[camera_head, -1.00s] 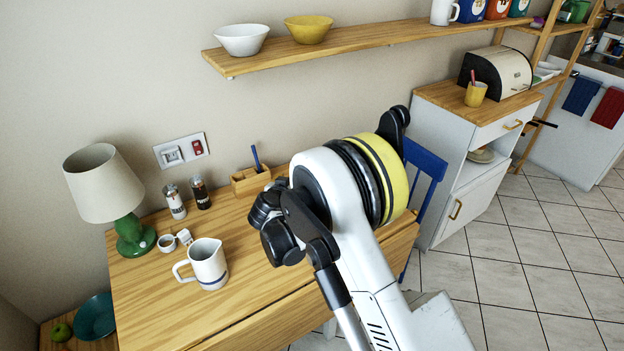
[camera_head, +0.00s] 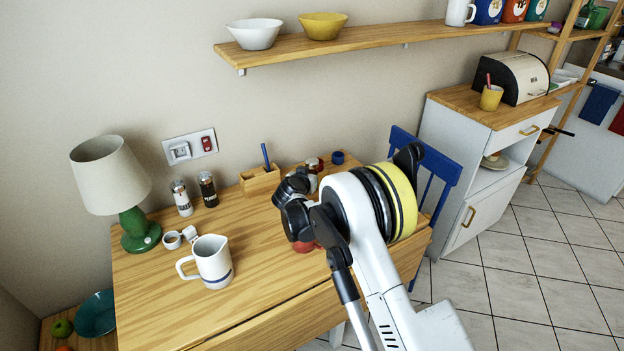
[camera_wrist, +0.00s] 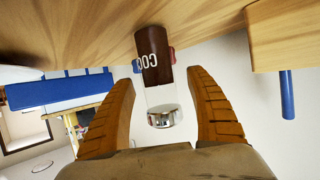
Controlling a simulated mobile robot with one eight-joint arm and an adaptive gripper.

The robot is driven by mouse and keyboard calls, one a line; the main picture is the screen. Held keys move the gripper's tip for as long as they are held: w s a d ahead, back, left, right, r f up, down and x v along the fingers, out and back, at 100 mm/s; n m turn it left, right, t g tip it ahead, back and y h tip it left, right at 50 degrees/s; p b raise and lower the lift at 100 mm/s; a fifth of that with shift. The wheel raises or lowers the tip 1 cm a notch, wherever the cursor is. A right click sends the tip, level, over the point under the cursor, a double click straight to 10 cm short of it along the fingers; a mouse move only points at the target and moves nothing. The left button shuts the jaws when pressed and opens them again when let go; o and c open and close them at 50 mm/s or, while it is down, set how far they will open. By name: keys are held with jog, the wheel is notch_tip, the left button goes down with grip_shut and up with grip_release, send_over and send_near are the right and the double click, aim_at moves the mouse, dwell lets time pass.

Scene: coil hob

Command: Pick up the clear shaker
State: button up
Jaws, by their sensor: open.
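The clear shaker (camera_wrist: 163,114) shows in the wrist view with a silver lid, a clear upper part and dark brown contents or band with white letters. That view is upside down, so the shaker's lid points down in the picture and its base meets the wooden table (camera_wrist: 80,25). My gripper (camera_wrist: 160,80) is open, with one brown ridged finger on each side of the shaker and a visible gap to both. In the head view my dark wrist parts cover much of this spot, and only small jar tops show behind them.
A wooden box (camera_head: 260,180) with a blue pen stands close by. A white shaker (camera_head: 181,198), a black shaker (camera_head: 208,189), a pitcher (camera_head: 212,262) and a green lamp (camera_head: 138,230) stand further left. A small blue cup (camera_head: 338,157) is behind. A shelf (camera_head: 390,35) overhangs.

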jog(key=c, duration=1.4)
jog(key=shift+o, duration=0.2)
jog(key=shift+r, duration=0.2)
